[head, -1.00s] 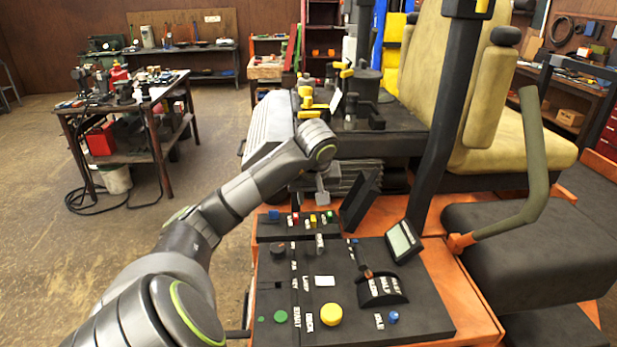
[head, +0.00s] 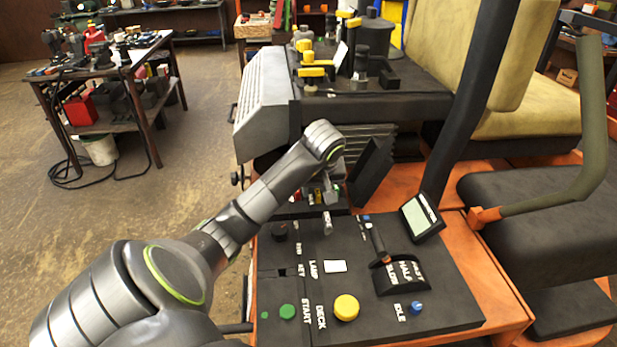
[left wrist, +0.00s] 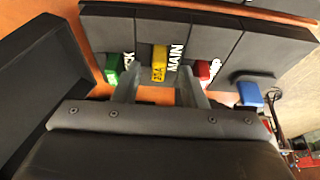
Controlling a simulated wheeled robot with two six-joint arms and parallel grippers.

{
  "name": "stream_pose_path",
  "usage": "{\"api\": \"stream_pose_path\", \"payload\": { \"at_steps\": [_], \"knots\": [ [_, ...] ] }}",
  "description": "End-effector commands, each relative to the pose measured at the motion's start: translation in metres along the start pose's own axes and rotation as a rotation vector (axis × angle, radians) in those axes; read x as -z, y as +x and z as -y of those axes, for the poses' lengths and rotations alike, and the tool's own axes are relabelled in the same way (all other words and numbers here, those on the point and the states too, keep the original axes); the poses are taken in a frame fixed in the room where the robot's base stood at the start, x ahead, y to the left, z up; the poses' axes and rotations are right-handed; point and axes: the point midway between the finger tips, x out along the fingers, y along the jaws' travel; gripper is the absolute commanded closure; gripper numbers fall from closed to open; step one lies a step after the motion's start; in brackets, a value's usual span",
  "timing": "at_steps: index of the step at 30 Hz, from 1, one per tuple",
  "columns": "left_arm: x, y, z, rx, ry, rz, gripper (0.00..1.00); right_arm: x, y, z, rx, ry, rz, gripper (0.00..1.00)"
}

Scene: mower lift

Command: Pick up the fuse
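Several coloured fuses stand in a row on the dark fuse panel (left wrist: 205,30). The yellow fuse (left wrist: 160,62), printed 20A and next to the label MAIN, lies ahead of my left gripper (left wrist: 158,78), roughly between its two fingers. The fingers are apart, with a gap visible around the yellow fuse; contact cannot be told. A green fuse (left wrist: 112,68) is left of it, a red fuse (left wrist: 207,70) and a blue fuse (left wrist: 249,93) are right of it. In the head view my left gripper (head: 331,188) hangs over the panel and partly hides the fuses. My right gripper is out of view.
The control console (head: 300,250) with a yellow button (head: 346,307), a green button (head: 287,312) and a lever (head: 377,243) lies nearer me. A dark upright flap (head: 372,170) stands close right of the gripper. A small display (head: 421,217) is further right.

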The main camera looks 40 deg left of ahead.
Motion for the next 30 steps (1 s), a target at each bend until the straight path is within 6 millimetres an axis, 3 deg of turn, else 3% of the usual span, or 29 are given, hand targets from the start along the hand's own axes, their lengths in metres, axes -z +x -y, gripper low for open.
{"api": "stream_pose_path", "payload": {
  "at_steps": [4,8,17,30],
  "knots": [
    [-0.002,0.001,-0.002,-0.001,0.002,0.001,0.62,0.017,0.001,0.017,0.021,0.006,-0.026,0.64],
    [-0.002,0.001,-0.001,-0.001,0.001,0.0,0.63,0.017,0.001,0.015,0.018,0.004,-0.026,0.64],
    [-0.001,0.001,-0.001,-0.001,0.001,0.0,1.0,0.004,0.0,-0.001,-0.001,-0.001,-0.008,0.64],
    [0.005,-0.005,0.002,0.001,-0.002,-0.003,1.0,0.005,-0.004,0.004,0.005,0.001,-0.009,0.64]
  ]
}}
